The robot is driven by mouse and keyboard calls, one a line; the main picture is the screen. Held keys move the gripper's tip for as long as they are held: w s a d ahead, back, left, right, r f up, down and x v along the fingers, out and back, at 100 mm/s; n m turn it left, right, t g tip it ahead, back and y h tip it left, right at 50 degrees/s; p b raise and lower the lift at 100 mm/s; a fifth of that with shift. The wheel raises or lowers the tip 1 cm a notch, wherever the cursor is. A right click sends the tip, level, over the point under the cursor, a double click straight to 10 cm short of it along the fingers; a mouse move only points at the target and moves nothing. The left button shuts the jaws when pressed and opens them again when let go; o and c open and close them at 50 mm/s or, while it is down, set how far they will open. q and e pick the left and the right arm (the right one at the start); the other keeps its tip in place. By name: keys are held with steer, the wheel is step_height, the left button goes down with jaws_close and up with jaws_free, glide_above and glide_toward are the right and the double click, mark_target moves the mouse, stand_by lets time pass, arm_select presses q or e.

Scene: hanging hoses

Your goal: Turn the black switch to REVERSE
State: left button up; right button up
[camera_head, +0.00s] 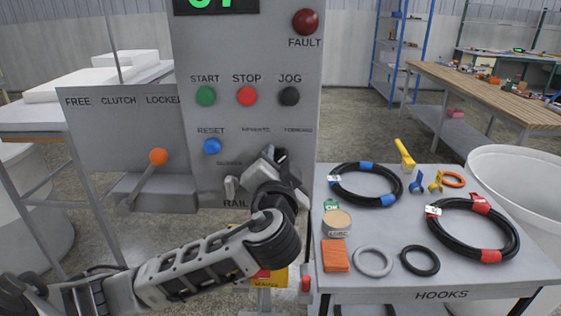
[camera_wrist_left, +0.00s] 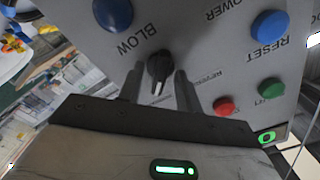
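The black switch (camera_wrist_left: 159,66) shows in the left wrist view as a round black knob with a pale mark pointing toward the picture's bottom. The word REVERSE (camera_wrist_left: 205,77) is partly readable on the panel to its right. My left gripper (camera_wrist_left: 159,74) is open, with one finger on each side of the switch; I cannot tell whether either finger touches it. In the head view my left gripper (camera_head: 262,172) is at the grey control panel (camera_head: 185,60), below the small REVERSE and FORWARD labels, and hides the switch. My right gripper is not in view.
START (camera_head: 205,96), STOP (camera_head: 247,96), JOG (camera_head: 289,96) and RESET (camera_head: 212,146) buttons sit close above and left of my gripper. An orange-knobbed lever (camera_head: 158,157) stands left. A table (camera_head: 455,277) with hoses and rings stands right.

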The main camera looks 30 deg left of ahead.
arm_select(q)
jaws_close()
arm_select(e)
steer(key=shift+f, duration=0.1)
arm_select(q)
steer(key=n+b, duration=0.6)
steer(key=n, duration=0.2)
steer(key=shift+s+a+r+n, duration=0.1)
steer(key=shift+n, duration=0.3)
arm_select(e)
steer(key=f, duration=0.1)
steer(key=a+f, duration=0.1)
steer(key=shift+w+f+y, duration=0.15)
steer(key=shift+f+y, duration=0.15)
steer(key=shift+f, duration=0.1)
arm_select(q)
steer(key=shift+b, duration=0.3)
